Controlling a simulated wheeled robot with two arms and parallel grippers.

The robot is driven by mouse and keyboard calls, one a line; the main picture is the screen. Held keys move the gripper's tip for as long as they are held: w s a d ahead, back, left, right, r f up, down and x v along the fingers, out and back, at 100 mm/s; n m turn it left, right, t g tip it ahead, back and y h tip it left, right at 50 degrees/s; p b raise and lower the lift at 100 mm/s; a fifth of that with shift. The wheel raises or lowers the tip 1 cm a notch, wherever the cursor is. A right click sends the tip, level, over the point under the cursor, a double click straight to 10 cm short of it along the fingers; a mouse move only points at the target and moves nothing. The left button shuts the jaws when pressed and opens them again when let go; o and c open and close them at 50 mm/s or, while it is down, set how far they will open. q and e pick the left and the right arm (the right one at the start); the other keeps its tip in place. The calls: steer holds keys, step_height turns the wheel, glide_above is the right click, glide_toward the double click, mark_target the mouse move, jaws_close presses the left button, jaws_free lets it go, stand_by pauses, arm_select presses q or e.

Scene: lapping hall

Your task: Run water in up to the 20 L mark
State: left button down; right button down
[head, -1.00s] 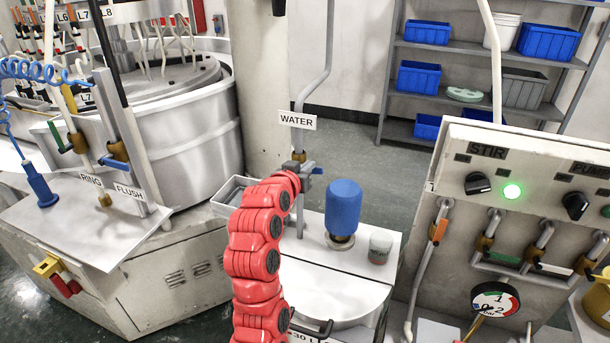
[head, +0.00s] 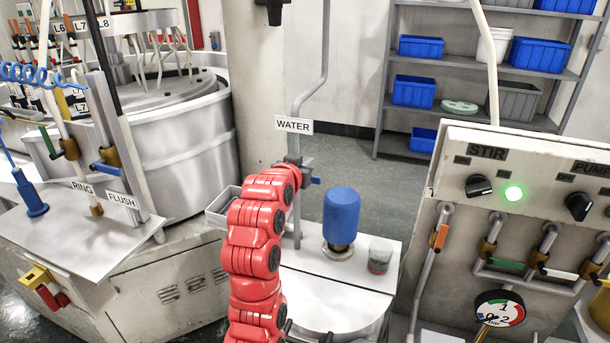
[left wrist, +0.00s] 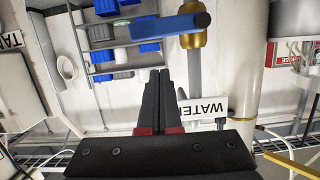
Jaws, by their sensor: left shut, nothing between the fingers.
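The water valve's blue handle (head: 315,181) juts right from the pipe below the WATER sign (head: 293,124). In the left wrist view, which is upside down, the handle (left wrist: 165,27) lies roughly level, joined to a brass valve body (left wrist: 195,40). My left gripper (left wrist: 165,72) is shut and empty, its tips just short of the handle in the picture; contact cannot be told. In the head view, my red left arm hides most of this gripper (head: 304,163). The pale tank (head: 330,305) below is partly covered; its water level and 20 L mark cannot be seen. My right gripper is not in view.
A blue bottle-like item (head: 341,217) and a small grey cup (head: 380,255) stand right of the arm. The STIR panel (head: 530,170) is at right, the round lapping machine (head: 180,135) at left. A dark unidentified shape (head: 271,10) shows at the top edge.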

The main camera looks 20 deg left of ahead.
arm_select(q)
steer(key=b+v, duration=0.2)
steer(key=v, duration=0.8)
steer(key=shift+r+b, duration=0.3)
steer(key=shift+r, duration=0.05)
stand_by(1.7)
